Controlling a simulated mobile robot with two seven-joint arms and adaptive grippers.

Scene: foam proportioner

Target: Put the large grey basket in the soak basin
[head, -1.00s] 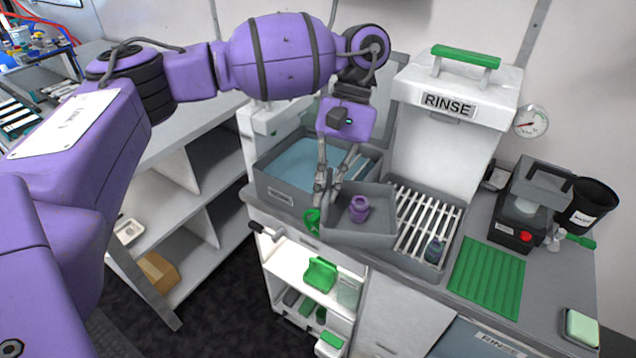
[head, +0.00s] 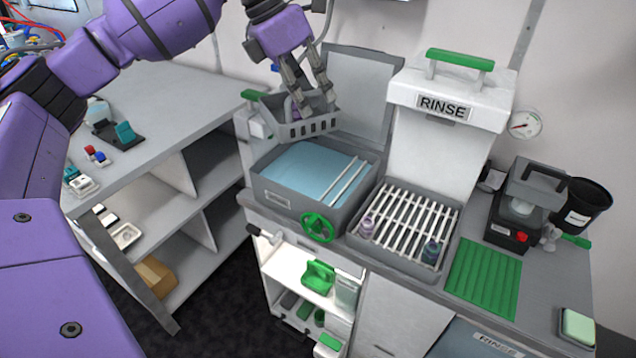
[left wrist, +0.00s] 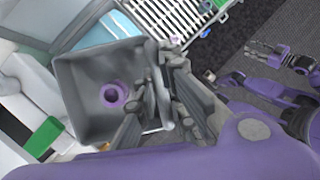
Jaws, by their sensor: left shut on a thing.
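The large grey basket (head: 308,127), with slots in its side, hangs in the air above the back left of the soak basin. My left gripper (head: 314,103) is shut on its wall. In the left wrist view the basket (left wrist: 75,85) is seen from above, with a purple jar-like piece (left wrist: 113,95) inside. The soak basin (head: 285,198) is a grey tub with blue liquid and pale bars across its right part. Its raised lid (head: 362,95) stands behind. What seems to be my right gripper (left wrist: 266,49) shows small in the left wrist view, its fingers unclear.
A white-barred rack (head: 405,225) with two small bottles stands right of the basin, below the white RINSE housing (head: 450,100). A green handwheel (head: 318,228) is on the basin's front. A green ribbed mat (head: 484,278) lies further right.

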